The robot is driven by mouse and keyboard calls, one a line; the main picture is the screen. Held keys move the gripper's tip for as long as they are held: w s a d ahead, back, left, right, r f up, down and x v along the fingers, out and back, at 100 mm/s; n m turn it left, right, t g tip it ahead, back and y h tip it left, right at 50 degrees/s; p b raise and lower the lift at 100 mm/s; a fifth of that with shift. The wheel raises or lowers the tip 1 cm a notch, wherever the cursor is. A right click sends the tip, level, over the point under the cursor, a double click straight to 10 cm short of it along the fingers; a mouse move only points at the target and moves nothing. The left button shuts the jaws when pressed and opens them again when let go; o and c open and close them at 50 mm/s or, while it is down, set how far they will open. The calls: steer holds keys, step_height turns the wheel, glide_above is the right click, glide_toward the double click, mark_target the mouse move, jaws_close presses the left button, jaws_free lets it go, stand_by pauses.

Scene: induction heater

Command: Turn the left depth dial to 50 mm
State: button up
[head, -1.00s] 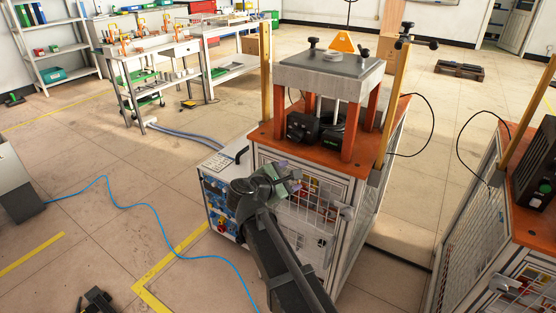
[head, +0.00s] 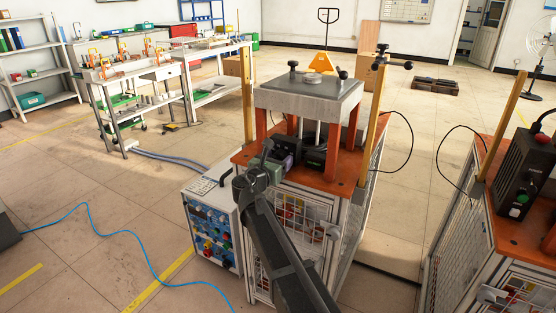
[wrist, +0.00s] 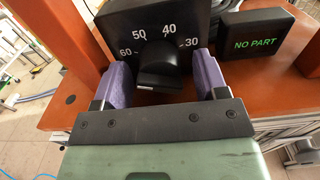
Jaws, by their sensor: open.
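The dial box is black, with the white numbers 60, 50, 40 and 30 around a black knob (wrist: 158,68) in the wrist view. My gripper (wrist: 160,62) is open, with one purple finger on each side of the knob and visible gaps between. I cannot clearly tell which number the knob's pointer faces; a small pale mark shows low on the knob. In the head view my gripper (head: 277,164) is at the front left of the orange machine top (head: 340,186). It and my arm largely hide the dial there.
A black display box (wrist: 257,43) reading "NO PART" stands right of the dial, close to my right finger. An orange-red post (wrist: 75,40) is at the left. In the head view a grey press plate (head: 310,90) stands above on red posts. A second machine (head: 500,220) is at the right.

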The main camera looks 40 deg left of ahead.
steer(key=shift+w, duration=0.2)
steer(key=c, duration=0.9)
steer(key=m, duration=0.3)
steer(key=o, duration=0.9)
steer(key=s+d, duration=0.1)
steer(key=s, duration=0.9)
steer(key=shift+s+d, duration=0.35)
steer(key=shift+s, duration=0.05)
